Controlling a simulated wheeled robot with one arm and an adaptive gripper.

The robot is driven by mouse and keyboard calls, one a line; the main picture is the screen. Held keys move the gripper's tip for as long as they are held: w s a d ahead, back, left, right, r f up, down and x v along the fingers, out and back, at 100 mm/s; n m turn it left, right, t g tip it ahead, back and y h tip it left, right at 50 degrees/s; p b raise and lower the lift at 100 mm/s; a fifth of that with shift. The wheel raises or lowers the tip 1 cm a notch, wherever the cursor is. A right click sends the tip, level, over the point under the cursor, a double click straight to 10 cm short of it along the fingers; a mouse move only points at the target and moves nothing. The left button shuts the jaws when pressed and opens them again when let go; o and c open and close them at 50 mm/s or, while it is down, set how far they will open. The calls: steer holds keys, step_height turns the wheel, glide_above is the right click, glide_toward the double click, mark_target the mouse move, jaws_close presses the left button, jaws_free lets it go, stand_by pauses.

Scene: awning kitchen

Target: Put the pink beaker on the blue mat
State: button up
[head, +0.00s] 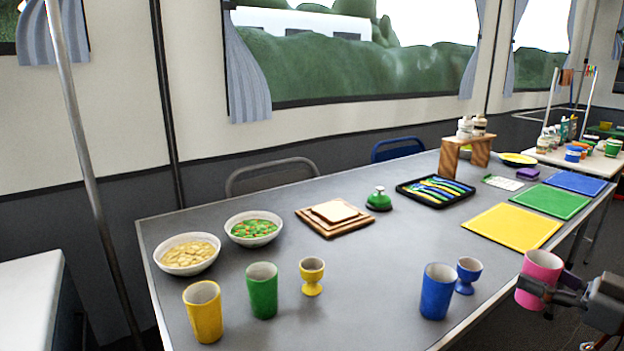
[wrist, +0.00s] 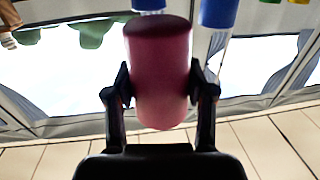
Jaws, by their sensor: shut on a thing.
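The pink beaker (head: 539,275) is held in my gripper (head: 565,293) at the right of the head view, beyond the table's front edge. In the wrist view the pink beaker (wrist: 158,75) sits between the two dark fingers of my gripper (wrist: 160,88), which touch its sides. It looks upright in the head view, open end up. The blue mat (head: 575,183) lies flat at the far right end of the table, behind the green mat, with nothing seen on it.
The grey table (head: 400,245) holds a yellow mat (head: 512,227) and a green mat (head: 550,201) before the blue one. A blue beaker (head: 437,291) and blue egg cup (head: 468,274) stand left of my gripper. A wooden stand (head: 467,152) and purple block (head: 528,173) are near the mats.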

steer(key=w+d, duration=0.1)
steer(key=w, duration=0.4)
steer(key=w+d+f+b, duration=0.1)
steer(key=w, duration=0.8)
steer(key=shift+w+d+f, duration=0.35)
steer(key=shift+w+d, duration=0.05)
steer(key=shift+w+f+b, duration=0.25)
steer(key=shift+w+b, duration=0.05)
steer(key=shift+b, duration=0.1)
steer(key=shift+f, duration=0.95)
